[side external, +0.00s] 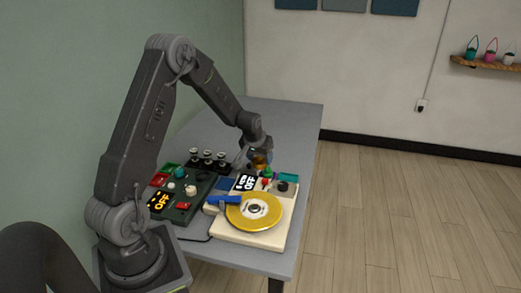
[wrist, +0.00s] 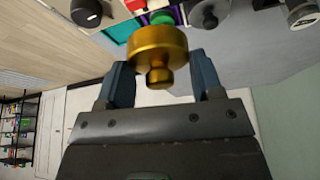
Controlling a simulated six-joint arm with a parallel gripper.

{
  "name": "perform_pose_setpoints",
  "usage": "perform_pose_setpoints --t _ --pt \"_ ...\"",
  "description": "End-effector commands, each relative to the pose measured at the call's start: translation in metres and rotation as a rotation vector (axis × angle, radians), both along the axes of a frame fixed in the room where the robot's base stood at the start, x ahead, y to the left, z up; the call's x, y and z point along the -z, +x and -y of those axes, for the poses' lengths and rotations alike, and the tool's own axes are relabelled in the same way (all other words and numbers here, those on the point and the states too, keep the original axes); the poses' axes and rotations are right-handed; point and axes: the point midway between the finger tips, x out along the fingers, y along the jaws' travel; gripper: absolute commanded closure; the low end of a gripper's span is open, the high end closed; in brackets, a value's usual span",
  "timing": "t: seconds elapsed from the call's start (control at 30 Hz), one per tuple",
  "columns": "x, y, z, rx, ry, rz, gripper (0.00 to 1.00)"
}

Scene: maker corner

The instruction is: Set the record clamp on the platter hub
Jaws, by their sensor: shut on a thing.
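The record clamp (wrist: 157,46) is a gold-coloured metal disc with a narrower knob. In the wrist view it sits between the two blue-grey fingers of my gripper (wrist: 160,72), which is shut on it. In the side view my gripper (side external: 257,150) holds the clamp (side external: 260,161) in the air above the back of the cream turntable (side external: 250,236). The platter carries a yellow record (side external: 238,220) with a pale label, and the hub (side external: 254,209) shows at its middle. The clamp is apart from the hub, behind it.
A blue tonearm-like bar (side external: 224,200) lies by the record's left edge. A dark green control box (side external: 180,207) with an OFF display stands to the left. Several black-and-white knobbed parts (side external: 207,160) stand behind it. The grey table (side external: 290,122) is clear at the back.

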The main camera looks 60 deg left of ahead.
Motion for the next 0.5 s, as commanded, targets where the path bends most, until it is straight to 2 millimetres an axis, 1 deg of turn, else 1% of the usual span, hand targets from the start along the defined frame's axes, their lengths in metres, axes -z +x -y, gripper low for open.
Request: perform_pose_setpoints --t 0.03,0.2,0.4,0.5 --pt "0.000 -0.006 0.015 -0.012 0.003 0.002 0.70" --pt "0.003 -0.028 0.054 -0.072 0.004 0.002 0.70" --pt "0.004 -0.057 0.092 -0.134 0.002 0.003 0.70" --pt "0.005 -0.070 0.107 -0.158 0.002 0.003 0.70"
